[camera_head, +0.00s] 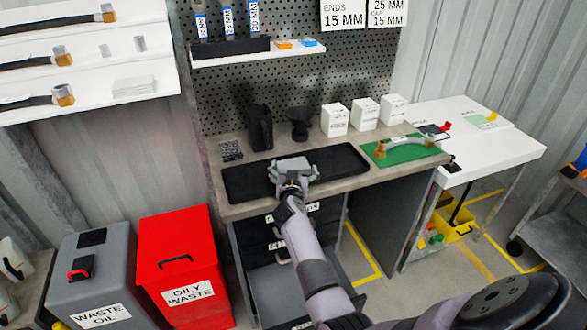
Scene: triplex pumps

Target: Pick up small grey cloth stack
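My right gripper (293,174) is over the black tray (240,185) on the workbench. Its fingers are spread wide, one on each side of a small light grey flat piece (292,163), which looks like the grey cloth stack. The gripper hides part of this piece. I cannot tell whether the fingers press on it or only stand beside it, nor whether it is off the tray. My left gripper is not in view.
Black holders (299,122), several white boxes (365,114) and a green mat (400,150) with a metal part stand around the tray. A patterned dark block (231,150) is at its left. A red waste bin (180,265) stands left of the bench. An open drawer (275,290) is below.

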